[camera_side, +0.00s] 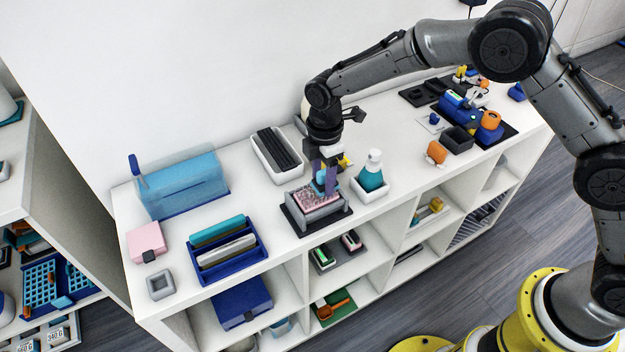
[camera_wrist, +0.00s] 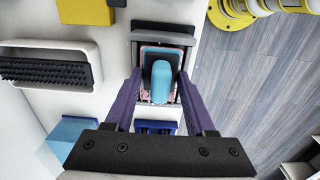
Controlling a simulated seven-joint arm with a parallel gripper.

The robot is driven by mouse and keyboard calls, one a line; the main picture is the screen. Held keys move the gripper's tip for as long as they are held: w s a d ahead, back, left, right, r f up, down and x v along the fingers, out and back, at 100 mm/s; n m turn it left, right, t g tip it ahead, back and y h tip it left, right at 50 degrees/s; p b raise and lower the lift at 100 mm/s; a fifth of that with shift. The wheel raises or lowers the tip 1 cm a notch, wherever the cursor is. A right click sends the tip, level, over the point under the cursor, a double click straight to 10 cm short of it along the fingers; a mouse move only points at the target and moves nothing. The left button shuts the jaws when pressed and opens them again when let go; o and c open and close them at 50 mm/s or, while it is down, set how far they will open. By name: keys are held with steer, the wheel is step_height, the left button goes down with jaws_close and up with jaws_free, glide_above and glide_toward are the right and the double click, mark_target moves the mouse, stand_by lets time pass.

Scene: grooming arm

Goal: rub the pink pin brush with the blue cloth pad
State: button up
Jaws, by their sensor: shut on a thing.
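The pink pin brush (camera_side: 311,203) lies bristles up in a grey holder on a dark base at the shelf top's front edge. My gripper (camera_side: 325,180) points down over it, with purple fingers shut on the blue cloth pad (camera_side: 319,183). In the wrist view the pad (camera_wrist: 161,82) sits between my fingers (camera_wrist: 160,90), covering most of the brush; a little pink (camera_wrist: 175,92) shows beside it. The pad is at the bristles or just above them; I cannot tell whether it touches.
A teal spray bottle (camera_side: 371,172) stands in a white tray close right of the holder. A white tray with a black ridged piece (camera_side: 277,152) is behind left. A blue rack (camera_side: 232,270) and a translucent blue box (camera_side: 185,187) stand left. The far right is crowded.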

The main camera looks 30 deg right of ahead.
steer(key=shift+d, duration=0.85)
steer(key=shift+a, duration=4.05)
step_height(320, 180, up, 8)
steer(key=shift+r, duration=0.1)
